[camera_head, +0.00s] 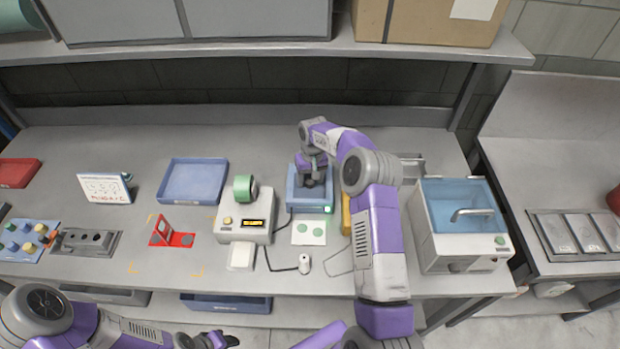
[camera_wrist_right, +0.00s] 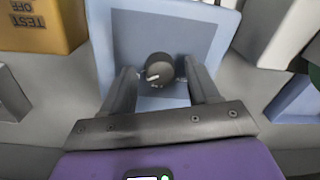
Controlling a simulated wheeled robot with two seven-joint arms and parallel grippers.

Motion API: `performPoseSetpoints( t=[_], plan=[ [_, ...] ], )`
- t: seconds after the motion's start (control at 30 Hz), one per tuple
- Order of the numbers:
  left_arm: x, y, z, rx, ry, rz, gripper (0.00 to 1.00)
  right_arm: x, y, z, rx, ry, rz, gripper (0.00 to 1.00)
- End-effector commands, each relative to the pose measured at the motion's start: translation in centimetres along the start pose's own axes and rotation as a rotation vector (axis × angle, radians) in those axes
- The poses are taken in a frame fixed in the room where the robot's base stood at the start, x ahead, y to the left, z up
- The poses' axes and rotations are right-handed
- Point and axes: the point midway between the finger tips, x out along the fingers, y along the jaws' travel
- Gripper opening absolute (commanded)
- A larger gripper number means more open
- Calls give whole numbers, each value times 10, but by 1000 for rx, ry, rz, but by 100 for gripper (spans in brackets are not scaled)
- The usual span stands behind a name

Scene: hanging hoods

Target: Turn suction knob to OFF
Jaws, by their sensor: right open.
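The knob (camera_wrist_right: 159,70) is black and round with a white pointer mark, on the face of a light blue box (camera_wrist_right: 120,18). In the head view the blue box (camera_head: 310,205) stands mid-bench, and my right gripper (camera_head: 314,182) is over it and hides the knob. In the right wrist view the gripper is open, one finger on each side of the knob. A gap shows beside the knob; contact is not clear.
A yellow box (camera_wrist_right: 45,22) marked TEST and OFF stands beside the blue box. A device with a green roll (camera_head: 244,188) stands left, a sink unit (camera_head: 465,245) right. A shelf edge (camera_head: 270,50) runs above.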

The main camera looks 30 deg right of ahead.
Motion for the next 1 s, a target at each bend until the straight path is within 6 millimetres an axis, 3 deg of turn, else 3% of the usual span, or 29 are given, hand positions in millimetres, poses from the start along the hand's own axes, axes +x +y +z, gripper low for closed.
performPoseSetpoints(
  t=[0.27, 0.6, 1.0],
  plan=[
    [0, 0, 0, 0, 0, 0, 43, 1, 0, 0, 0, 0, 0, 57],
    [0, 0, 0, 0, 0, 0, 43, 1, 0, 0, -1, 0, 0, 5],
    [2, -1, 0, 0, 0, 0, 43, 1, 0, 0, -79, -4, 0, 4]
  ],
)
